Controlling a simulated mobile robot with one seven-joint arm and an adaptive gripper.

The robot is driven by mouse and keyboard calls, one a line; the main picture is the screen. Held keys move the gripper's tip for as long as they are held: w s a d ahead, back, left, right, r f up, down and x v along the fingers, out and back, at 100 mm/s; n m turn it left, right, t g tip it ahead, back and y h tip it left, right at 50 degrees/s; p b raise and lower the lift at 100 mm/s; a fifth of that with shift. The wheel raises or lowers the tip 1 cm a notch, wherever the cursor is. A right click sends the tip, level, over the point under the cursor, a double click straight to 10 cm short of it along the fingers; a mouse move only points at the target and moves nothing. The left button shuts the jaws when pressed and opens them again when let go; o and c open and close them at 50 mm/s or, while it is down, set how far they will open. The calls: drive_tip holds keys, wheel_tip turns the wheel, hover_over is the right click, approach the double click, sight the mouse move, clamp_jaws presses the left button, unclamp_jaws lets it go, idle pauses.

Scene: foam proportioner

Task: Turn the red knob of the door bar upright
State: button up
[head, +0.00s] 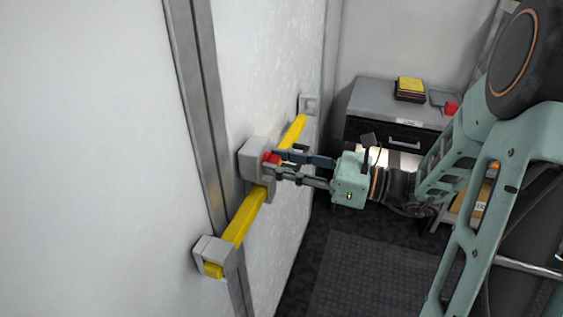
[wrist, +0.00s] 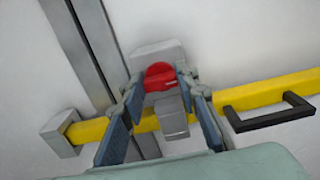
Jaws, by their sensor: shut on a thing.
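The red knob (head: 270,158) sits on a grey lock housing (head: 256,152) at the middle of the yellow door bar (head: 244,219). In the wrist view the red knob (wrist: 160,76) lies between the fingertips, its raised grip running roughly across the picture. My gripper (head: 275,165) reaches in from the right and is shut on the knob, one finger at each side. In the wrist view my gripper (wrist: 160,85) partly hides the yellow bar (wrist: 280,92). The fingers cover part of the knob in the head view.
The bar runs through grey end brackets, one near (head: 216,252) and one far (head: 309,104). A black handle (wrist: 270,112) is on the bar at the right of the wrist view. A grey cabinet (head: 375,97) stands behind. Dark floor (head: 365,280) is clear below.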

drive_tip(key=shift+n, duration=0.3)
drive_tip(key=n+b, duration=0.5)
drive_tip(key=b, duration=0.2)
drive_tip(key=n+b, duration=0.6)
drive_tip(key=b, duration=0.1)
drive_tip(key=n+b, duration=0.6)
drive_tip(key=shift+s+f+b, duration=0.2)
drive_tip(key=shift+f+b, duration=0.05)
drive_tip(key=shift+b, duration=0.15)
drive_tip(key=shift+r+n, duration=0.1)
drive_tip(key=shift+n, duration=0.2)
drive_tip(key=o, duration=1.1)
drive_tip(key=v, duration=1.2)
